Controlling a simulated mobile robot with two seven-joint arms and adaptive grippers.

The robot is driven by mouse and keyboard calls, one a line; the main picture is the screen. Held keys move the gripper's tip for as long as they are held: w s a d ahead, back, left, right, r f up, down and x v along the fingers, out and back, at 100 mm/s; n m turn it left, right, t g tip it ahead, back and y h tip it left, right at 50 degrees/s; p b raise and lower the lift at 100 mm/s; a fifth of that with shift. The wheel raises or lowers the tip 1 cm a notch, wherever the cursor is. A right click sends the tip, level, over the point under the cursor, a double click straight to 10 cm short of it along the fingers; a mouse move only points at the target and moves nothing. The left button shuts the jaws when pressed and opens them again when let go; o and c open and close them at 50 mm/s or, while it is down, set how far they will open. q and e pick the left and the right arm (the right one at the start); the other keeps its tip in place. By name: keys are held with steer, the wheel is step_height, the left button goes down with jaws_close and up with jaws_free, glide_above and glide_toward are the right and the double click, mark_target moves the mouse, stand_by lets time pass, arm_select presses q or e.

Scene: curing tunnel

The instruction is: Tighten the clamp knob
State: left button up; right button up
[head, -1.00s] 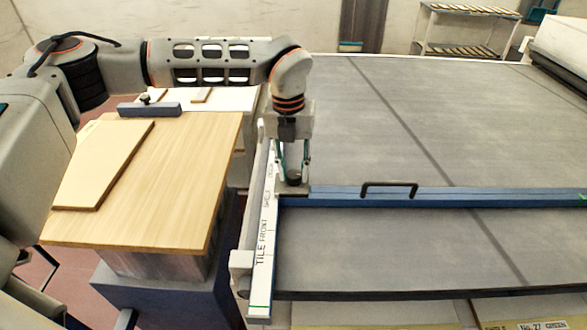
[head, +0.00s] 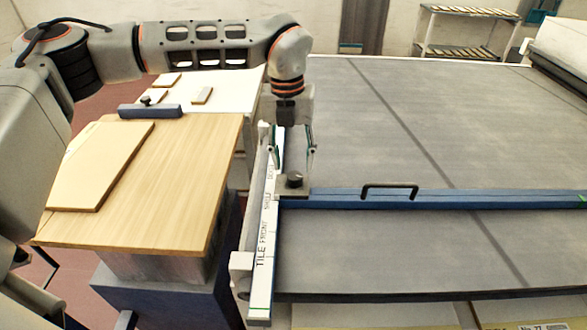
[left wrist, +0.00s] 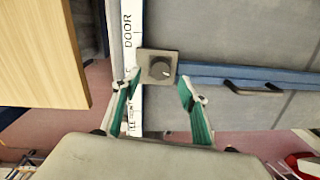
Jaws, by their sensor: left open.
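The clamp knob (head: 295,180) is a dark round knob on a grey square plate (head: 290,190), where the blue bar (head: 340,198) meets the white lettered strip (head: 263,245). In the left wrist view the knob (left wrist: 160,68) shows a pale mark toward its right side. My left gripper (head: 293,158) is open and empty, pointing down just above the knob. Its two green-lined fingers (left wrist: 160,82) are spread, and the knob shows between their tips in the wrist view, clear of both. My right gripper is not in view.
The blue bar with a dark handle (head: 390,187) crosses the wide grey bed (head: 400,120). A wooden table (head: 180,190) at left bears a pale board (head: 100,165) and a grey-blue block (head: 150,110). A rack (head: 465,35) stands at the back.

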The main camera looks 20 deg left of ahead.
mark_target(291, 176)
arm_select(q)
step_height(291, 176, up, 8)
steer(key=shift+a, duration=0.2)
steer(key=shift+s, duration=0.1)
stand_by(0.4)
